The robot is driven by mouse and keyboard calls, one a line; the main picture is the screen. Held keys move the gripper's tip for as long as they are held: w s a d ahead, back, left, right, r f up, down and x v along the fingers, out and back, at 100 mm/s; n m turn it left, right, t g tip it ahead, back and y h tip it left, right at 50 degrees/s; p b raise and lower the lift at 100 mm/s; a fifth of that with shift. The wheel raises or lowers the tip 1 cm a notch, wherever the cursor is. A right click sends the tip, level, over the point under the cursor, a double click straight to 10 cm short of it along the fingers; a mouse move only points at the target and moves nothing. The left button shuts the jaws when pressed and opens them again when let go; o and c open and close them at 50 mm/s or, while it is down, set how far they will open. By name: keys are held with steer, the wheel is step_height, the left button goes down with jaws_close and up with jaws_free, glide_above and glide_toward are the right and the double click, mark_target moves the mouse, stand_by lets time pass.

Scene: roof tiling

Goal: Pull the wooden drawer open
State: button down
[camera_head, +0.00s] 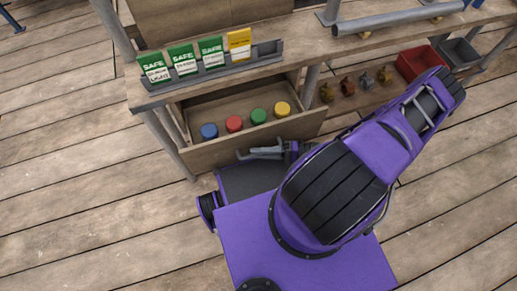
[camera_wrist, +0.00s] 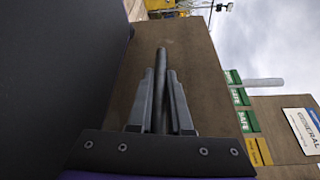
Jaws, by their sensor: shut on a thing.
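The wooden drawer (camera_head: 305,125) is pulled out from under the workbench, and its inside shows from above. A blue, a red, a green and a yellow round piece lie in it. My gripper (camera_head: 262,152) is at the front face of the drawer. In the wrist view my gripper (camera_wrist: 162,100) is shut on the grey bar handle (camera_wrist: 162,58), with one finger on each side of it. The wooden drawer front (camera_wrist: 200,75) fills the middle of that view. In the head view the handle is mostly hidden by the fingers.
A grey rack (camera_head: 215,77) with green and yellow cards stands on the bench (camera_head: 320,45) above the drawer. A grey pipe (camera_head: 400,17) lies on the bench at the right. A red bin (camera_head: 415,64) and several small items sit on a lower shelf. The plank floor at left is clear.

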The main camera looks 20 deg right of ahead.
steer(key=c, duration=0.8)
jaws_free()
steer(key=shift+c, duration=0.2)
steer(key=shift+d, duration=0.1)
steer(key=b+v, duration=0.1)
steer(key=v, duration=1.6)
steer(key=shift+b, duration=0.3)
steer(key=shift+d, duration=0.1)
steer(key=shift+s, duration=0.1)
